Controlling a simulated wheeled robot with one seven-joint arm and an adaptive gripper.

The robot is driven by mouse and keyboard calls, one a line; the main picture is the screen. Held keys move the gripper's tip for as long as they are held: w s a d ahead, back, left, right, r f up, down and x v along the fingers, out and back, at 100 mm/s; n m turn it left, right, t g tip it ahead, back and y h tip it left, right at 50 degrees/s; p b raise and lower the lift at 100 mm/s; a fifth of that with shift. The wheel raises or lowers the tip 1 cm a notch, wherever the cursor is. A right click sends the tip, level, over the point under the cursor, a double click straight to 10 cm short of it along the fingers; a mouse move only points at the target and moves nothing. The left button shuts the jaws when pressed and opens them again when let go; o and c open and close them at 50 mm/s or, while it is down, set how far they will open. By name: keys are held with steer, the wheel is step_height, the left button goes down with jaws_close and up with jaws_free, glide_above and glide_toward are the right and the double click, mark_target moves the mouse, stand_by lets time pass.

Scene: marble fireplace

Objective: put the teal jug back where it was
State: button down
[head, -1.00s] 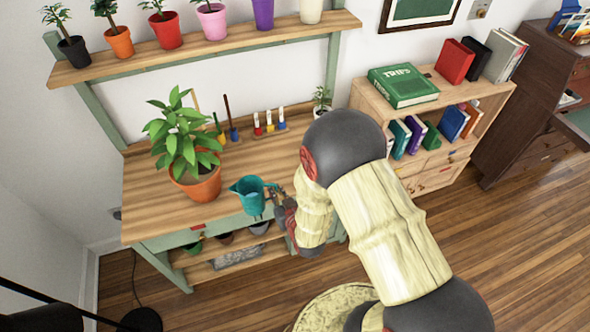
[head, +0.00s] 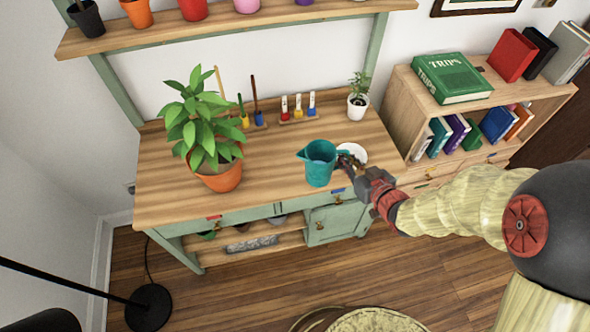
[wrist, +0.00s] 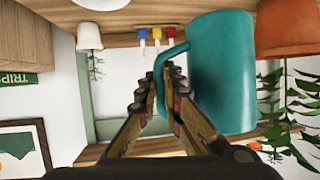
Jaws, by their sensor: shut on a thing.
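The teal jug (head: 318,163) is upright at the front right of the wooden worktable (head: 270,185), its spout to the left. My gripper (head: 352,168) comes from the right and is shut on the jug's handle. In the wrist view, which is upside down, the jug (wrist: 222,75) fills the right of centre, and its handle runs between my gripper's fingers (wrist: 160,75). I cannot tell whether the jug's base touches the tabletop. A white dish (head: 354,151) lies just behind my gripper, partly hidden by it.
A large plant in an orange pot (head: 219,178) stands left of the jug. A small white-potted plant (head: 358,105) and a rack of small tools (head: 298,113) are behind. A shelf of pots (head: 235,32) hangs above. A bookcase (head: 418,100) stands to the right. Tabletop between plant and jug is clear.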

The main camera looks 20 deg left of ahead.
steer(key=shift+n, duration=0.3)
steer(key=w+a+f+b, duration=0.2)
steer(key=w+a+f, duration=0.1)
steer(key=f, duration=0.1)
steer(key=w+a+f+b, duration=0.2)
steer(key=w+a+f, duration=0.1)
steer(key=a+f, duration=0.1)
steer(key=w+a+f+b, duration=0.3)
steer(key=a+f, duration=0.1)
steer(key=shift+a, duration=0.2)
steer(key=shift+f, duration=0.3)
steer(key=shift+r, duration=0.1)
steer(key=c, duration=2.4)
jaws_free()
steer(key=shift+f+b, duration=0.25)
steer(key=shift+b, duration=0.05)
steer(key=o, duration=0.4)
